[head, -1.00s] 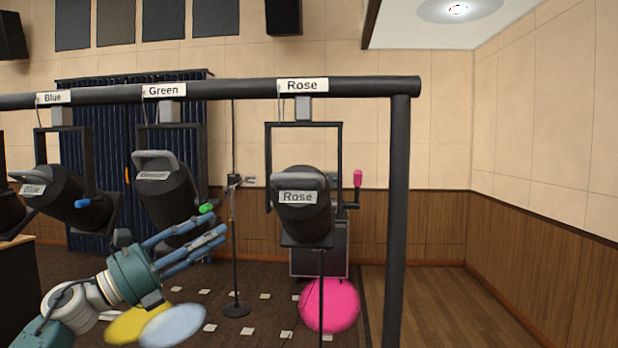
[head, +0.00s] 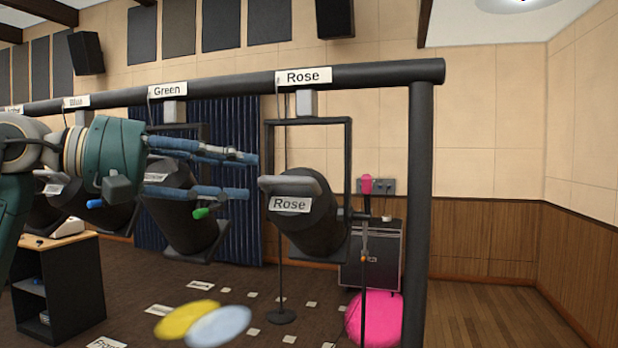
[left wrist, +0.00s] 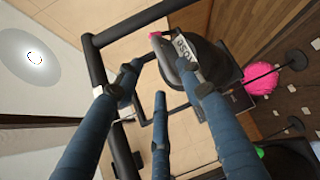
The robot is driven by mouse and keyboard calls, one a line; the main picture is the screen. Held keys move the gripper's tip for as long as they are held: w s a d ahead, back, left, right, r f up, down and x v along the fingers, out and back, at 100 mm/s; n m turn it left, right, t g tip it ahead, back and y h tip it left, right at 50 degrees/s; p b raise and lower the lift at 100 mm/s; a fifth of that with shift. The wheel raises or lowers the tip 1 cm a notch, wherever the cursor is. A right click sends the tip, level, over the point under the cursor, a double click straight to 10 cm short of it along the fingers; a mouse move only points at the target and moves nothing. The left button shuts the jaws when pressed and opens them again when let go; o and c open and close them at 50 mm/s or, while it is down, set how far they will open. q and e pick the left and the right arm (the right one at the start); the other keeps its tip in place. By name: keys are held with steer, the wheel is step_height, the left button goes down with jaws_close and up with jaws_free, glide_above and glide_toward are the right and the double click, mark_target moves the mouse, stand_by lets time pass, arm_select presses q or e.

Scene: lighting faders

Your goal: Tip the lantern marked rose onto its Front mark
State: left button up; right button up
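The lantern marked Rose (head: 312,228) hangs in its black yoke at the right end of the rail, its body tilted, with a grey handle (head: 290,185) on top. Its pink knob (head: 366,184) is on the yoke's right side. A pink light spot (head: 375,322) lies on the floor, partly behind the post. A floor label reading Front (head: 106,343) is cut by the bottom edge. My left gripper (head: 250,175) is open and empty, its fingertips just left of the handle. In the left wrist view, the lantern (left wrist: 196,70) shows beyond the spread fingers. My right gripper is out of view.
The green (head: 180,225) lantern hangs behind my left fingers. The black rail (head: 375,77) and right post (head: 418,220) frame the lanterns. A mic stand (head: 281,280) and dark cabinet (head: 372,255) stand behind. Yellow (head: 186,320) and pale blue (head: 219,326) spots lie on the floor.

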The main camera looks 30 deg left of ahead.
mark_target(285, 177)
arm_select(q)
steer(key=p+x, duration=0.2)
steer(key=x, duration=0.6)
steer(key=shift+w+p, duration=0.1)
steer(key=shift+p, duration=0.2)
steer(key=shift+w+d+f, duration=0.1)
steer(key=shift+w+d, duration=0.05)
steer(key=shift+w, duration=0.1)
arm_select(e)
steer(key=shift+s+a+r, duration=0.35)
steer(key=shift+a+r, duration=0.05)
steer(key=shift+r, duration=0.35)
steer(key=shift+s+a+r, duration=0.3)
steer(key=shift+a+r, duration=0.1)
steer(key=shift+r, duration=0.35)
arm_select(q)
steer(key=c, duration=0.9)
jaws_close()
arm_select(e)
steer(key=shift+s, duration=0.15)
